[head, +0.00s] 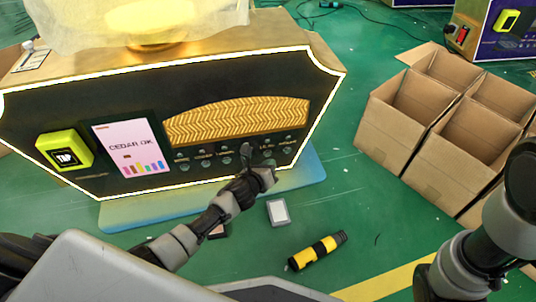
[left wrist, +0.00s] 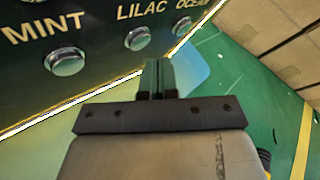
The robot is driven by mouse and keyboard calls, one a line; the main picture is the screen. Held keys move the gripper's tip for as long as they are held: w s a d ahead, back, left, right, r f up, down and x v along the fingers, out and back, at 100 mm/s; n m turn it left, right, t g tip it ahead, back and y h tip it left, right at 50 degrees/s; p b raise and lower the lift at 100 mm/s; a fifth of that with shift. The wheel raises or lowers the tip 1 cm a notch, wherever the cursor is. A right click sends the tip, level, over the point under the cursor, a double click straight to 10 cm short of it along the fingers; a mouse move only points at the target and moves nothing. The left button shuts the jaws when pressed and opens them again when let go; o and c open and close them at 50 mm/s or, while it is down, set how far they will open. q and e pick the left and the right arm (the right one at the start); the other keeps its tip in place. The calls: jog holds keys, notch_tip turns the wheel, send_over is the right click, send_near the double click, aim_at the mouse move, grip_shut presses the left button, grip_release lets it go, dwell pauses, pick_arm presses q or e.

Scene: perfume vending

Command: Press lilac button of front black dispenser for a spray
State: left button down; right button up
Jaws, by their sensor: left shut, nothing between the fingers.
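The black dispenser (head: 60,120) fills the upper left of the head view, with a lit white edge and rows of small round silver buttons. In the left wrist view the lilac button (left wrist: 138,39) sits beneath the word LILAC, between the mint button (left wrist: 65,61) and the ocean label (left wrist: 195,22). My left gripper (head: 250,163) is shut and empty in front of the panel's lower right and covers part of the button rows. In the left wrist view its fingertips (left wrist: 158,74) appear just below the lilac button; the gap to the panel is unclear. My right gripper is out of view.
The dispenser carries a yellow TAP reader (head: 64,150) and a screen (head: 130,145) reading CEDAR OK. On the green floor lie a grey-white box (head: 278,212) and a yellow-black cylinder (head: 317,250). Open cardboard boxes (head: 410,145) stand right. Another dispenser (head: 500,30) is behind.

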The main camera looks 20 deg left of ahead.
pick_arm(q)
jog(key=shift+w, duration=0.1)
dwell(0.7)
jog(key=shift+w+a, duration=0.25)
jog(key=shift+w, duration=0.05)
jog(key=shift+w+a, duration=0.25)
jog(key=shift+w, duration=0.1)
dwell(1.0)
jog(key=shift+s+d, duration=0.5)
jog(key=shift+s, duration=0.2)
jog(key=s+d, duration=0.1)
jog(key=s, duration=0.2)
jog(key=s+d+p, duration=0.1)
jog(key=shift+s+d, duration=0.15)
jog(key=shift+d, duration=0.15)
